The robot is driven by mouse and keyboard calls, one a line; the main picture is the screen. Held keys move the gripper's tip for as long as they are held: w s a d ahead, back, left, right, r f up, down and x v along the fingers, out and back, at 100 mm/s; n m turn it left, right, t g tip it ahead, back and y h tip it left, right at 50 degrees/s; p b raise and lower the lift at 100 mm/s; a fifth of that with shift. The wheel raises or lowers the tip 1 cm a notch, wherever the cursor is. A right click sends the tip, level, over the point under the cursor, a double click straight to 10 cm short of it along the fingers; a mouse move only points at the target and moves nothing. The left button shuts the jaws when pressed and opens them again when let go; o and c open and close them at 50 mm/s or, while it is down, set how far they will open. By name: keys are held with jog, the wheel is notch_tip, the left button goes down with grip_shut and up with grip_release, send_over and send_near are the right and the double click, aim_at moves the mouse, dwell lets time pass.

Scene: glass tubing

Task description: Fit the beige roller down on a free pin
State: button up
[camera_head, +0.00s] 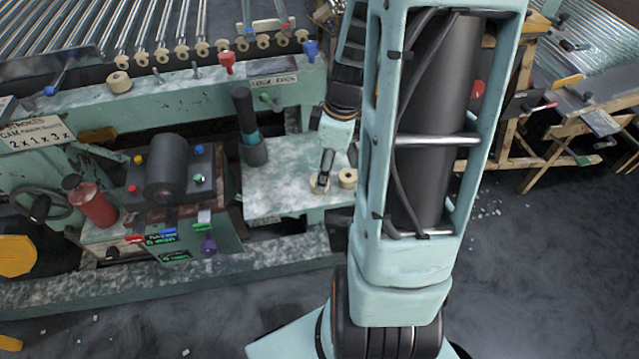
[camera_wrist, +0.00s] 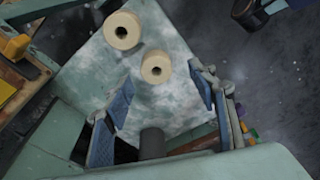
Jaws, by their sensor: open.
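Two beige rollers lie on the small pale marbled shelf (camera_head: 285,185). One roller (camera_head: 319,186) is right by my gripper, and the other roller (camera_head: 348,178) is just to its right. In the wrist view, the nearer roller (camera_wrist: 156,67) appears between the fingertips, and the farther roller (camera_wrist: 122,30) is up and left. My gripper (camera_head: 323,178) is open, pointing down over the shelf; in the wrist view its blue pads (camera_wrist: 160,75) are apart and empty. A third beige roller (camera_head: 119,82) sits on the green rail, with bare pins (camera_head: 195,71) to its right.
A dark upright cylinder (camera_head: 249,128) stands at the shelf's back left. Red (camera_head: 227,62) and blue (camera_head: 311,50) handles rise from the rail. Glass tubes (camera_head: 150,25) run behind it. A control box (camera_head: 168,170) and red can (camera_head: 93,204) are at left.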

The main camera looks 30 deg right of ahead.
jog(key=f, duration=0.1)
jog(key=w+f, duration=0.1)
jog(key=f, duration=0.1)
jog(key=f+b, duration=0.1)
jog(key=f, duration=0.1)
jog(key=shift+w+a, duration=0.15)
jog(key=shift+a, duration=0.15)
jog(key=c, duration=1.2)
jog(key=shift+r, duration=0.1)
